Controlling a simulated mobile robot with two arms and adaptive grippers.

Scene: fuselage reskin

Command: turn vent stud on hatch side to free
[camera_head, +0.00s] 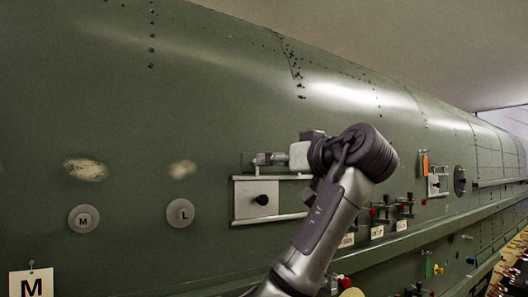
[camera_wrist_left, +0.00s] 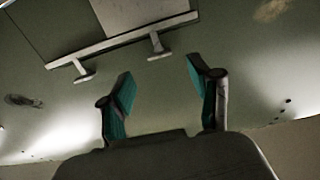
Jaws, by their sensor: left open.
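A pale square hatch plate (camera_head: 243,208) with a black knob (camera_head: 262,199) sits between two rails on the green fuselage side. No part is clearly labelled as the vent stud. My left gripper (camera_head: 264,159) is just above the upper rail (camera_head: 285,177), near the skin, and my wrist hides the skin to its right. In the left wrist view my gripper (camera_wrist_left: 160,72) is open, its teal pads apart with nothing between them. The rail (camera_wrist_left: 120,40) with two brackets lies beyond the fingertips there. A dark oval spot (camera_wrist_left: 22,100) at left is too unclear to name.
Round discs marked M (camera_head: 83,219) and L (camera_head: 181,213) are left of the hatch. Small red and black handles (camera_head: 385,208) with tags stand to the right, beside an orange piece (camera_head: 423,164). A long ledge (camera_head: 430,232) runs below. The upper skin is clear.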

